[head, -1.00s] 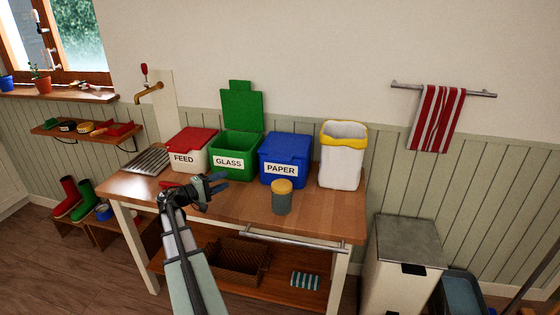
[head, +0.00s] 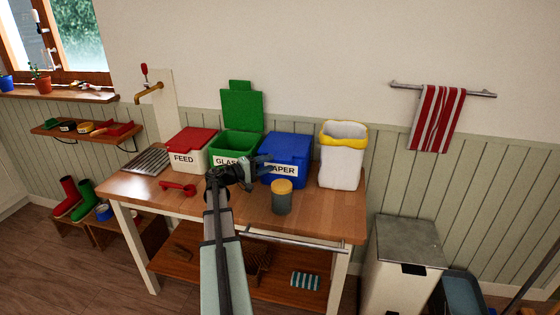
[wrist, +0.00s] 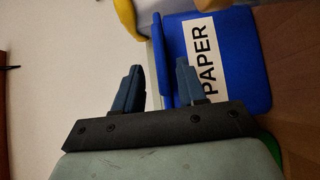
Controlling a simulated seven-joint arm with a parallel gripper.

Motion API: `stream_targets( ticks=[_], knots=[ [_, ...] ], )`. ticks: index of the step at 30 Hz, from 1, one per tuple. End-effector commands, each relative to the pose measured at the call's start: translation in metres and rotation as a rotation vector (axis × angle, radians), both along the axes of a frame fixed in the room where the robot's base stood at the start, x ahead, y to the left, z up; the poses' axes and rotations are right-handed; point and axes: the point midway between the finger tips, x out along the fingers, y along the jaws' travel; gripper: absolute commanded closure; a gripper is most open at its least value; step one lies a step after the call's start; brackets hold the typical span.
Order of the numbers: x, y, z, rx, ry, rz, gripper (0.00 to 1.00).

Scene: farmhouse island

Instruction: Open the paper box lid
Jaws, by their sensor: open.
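The blue paper box (head: 290,178) stands on the wooden table with its lid (head: 288,144) closed. My gripper (head: 264,164) is at the box's left front and hides the start of its label. In the wrist view the box (wrist: 250,85) appears turned sideways, with its PAPER label (wrist: 206,68) showing. My gripper (wrist: 160,82) is open and empty there. The lid's front edge (wrist: 161,60) appears in the picture between the two fingers. I cannot tell whether they touch it.
The green glass box (head: 222,160) stands left with its lid (head: 241,110) raised. The red-lidded feed box (head: 186,157) is beyond it. A grey jar with a yellow lid (head: 282,198) stands in front. A white yellow-rimmed bin (head: 340,165) stands right. A red scoop (head: 178,187) lies left.

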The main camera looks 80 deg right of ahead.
Motion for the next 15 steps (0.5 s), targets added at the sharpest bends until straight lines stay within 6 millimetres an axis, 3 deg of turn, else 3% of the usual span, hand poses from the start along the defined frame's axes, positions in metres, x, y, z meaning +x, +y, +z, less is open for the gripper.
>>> stream_targets(
  ticks=[6,15],
  knots=[
    [-0.025,-0.026,0.000,0.000,0.000,-0.002,0.60],
    [-0.042,-0.042,0.000,0.000,0.000,0.000,0.60]
  ],
)
